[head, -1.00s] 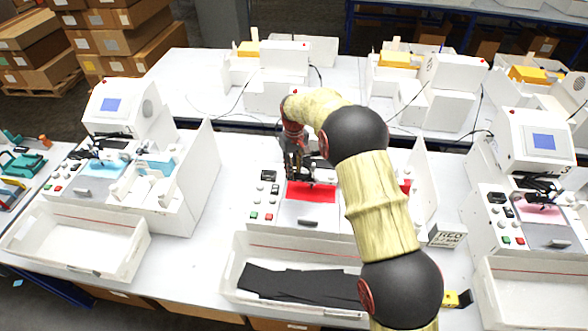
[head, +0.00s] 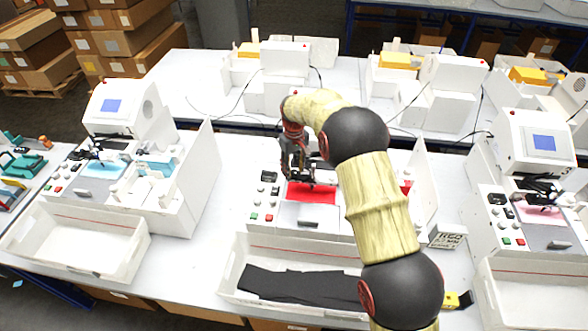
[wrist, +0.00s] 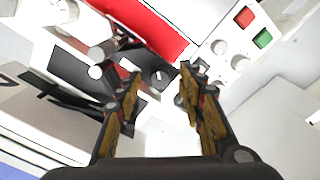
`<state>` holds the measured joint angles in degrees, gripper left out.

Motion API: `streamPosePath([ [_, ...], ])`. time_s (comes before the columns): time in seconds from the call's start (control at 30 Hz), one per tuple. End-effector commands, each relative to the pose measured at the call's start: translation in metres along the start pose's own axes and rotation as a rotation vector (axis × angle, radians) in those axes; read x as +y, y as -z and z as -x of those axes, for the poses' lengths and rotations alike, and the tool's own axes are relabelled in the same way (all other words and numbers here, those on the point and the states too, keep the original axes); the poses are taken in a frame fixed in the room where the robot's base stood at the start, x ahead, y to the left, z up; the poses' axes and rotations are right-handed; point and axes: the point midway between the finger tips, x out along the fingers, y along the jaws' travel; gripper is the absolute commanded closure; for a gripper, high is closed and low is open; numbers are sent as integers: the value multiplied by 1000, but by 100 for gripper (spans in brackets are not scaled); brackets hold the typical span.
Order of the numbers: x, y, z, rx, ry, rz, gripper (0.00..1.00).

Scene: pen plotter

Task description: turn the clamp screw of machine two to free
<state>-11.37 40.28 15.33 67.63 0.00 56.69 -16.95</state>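Machine two appears to be the middle machine (head: 308,215), with a red sheet (head: 312,192) on its bed. My gripper (head: 300,180) points down over the back of this sheet. In the wrist view my gripper (wrist: 160,85) is open, with its two fingers apart. A small dark round knob with a light mark, probably the clamp screw (wrist: 160,77), shows between and beyond the fingertips. I cannot tell whether the fingers touch it. The red sheet (wrist: 150,25) lies beyond it. In the head view the knob is hidden by my gripper and arm.
White side panels flank the middle machine, and its buttons (head: 262,204) sit left of the sheet. A white tray (head: 290,245) with black material (head: 295,283) stands in front. Similar machines stand left (head: 120,170) and right (head: 535,150). A small box (head: 447,237) is at the right.

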Motion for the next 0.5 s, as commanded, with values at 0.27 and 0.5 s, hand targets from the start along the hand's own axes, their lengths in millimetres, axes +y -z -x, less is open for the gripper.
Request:
streamPosePath([
  [0.27,0,0,5,1,0,0,61],
  [0.5,0,1,45,3,-1,0,61],
])
